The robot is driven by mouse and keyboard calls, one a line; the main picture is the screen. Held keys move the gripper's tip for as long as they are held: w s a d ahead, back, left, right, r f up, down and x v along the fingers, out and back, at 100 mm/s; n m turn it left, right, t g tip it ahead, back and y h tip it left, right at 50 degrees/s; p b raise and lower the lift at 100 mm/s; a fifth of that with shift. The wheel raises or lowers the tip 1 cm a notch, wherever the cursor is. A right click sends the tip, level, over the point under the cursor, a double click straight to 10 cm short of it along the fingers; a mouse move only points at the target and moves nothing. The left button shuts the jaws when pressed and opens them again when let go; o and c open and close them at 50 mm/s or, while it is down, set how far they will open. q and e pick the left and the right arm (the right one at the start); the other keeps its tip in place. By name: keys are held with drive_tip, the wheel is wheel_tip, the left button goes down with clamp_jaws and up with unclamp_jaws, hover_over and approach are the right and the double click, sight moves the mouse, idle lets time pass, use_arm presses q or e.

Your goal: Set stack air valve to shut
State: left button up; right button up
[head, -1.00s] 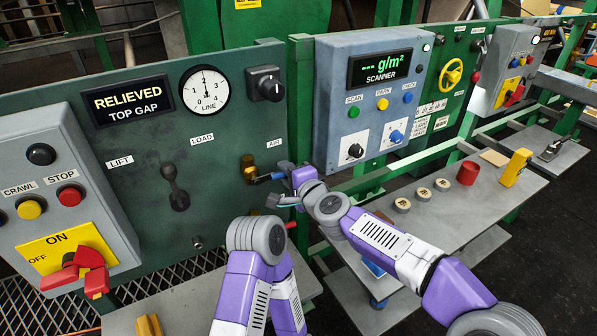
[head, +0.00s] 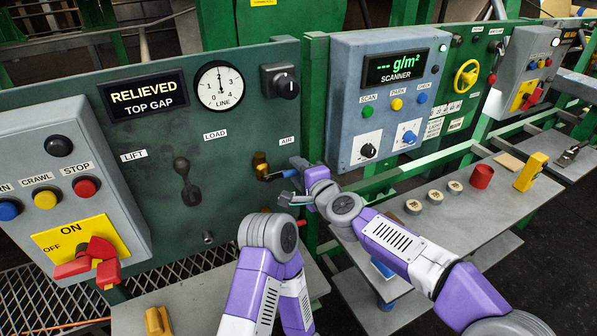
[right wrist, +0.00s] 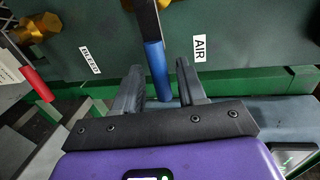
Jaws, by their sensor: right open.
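The air valve (head: 261,165) is a brass body on the green panel, below the AIR label, with a blue-tipped lever (head: 277,176) pointing right in the head view. In the right wrist view the blue grip (right wrist: 156,68) runs between the two dark fingers of my right gripper (right wrist: 160,78). The fingers are apart, with a gap on each side of the grip. In the head view my right gripper (head: 289,187) is at the lever's free end. My left gripper cannot be made out; a purple arm with a grey joint fills the lower middle.
A second brass valve (right wrist: 35,22) with a red handle (right wrist: 38,84) and a BLEED label is near my right gripper. The scanner box (head: 385,95) stands right of the valve. A grey shelf (head: 440,225) with a red cup (head: 482,176) lies beyond my right arm.

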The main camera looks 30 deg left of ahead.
drive_tip(key=v, duration=0.7)
drive_tip(key=shift+d+b, duration=0.15)
drive_tip(key=shift+b, duration=0.3)
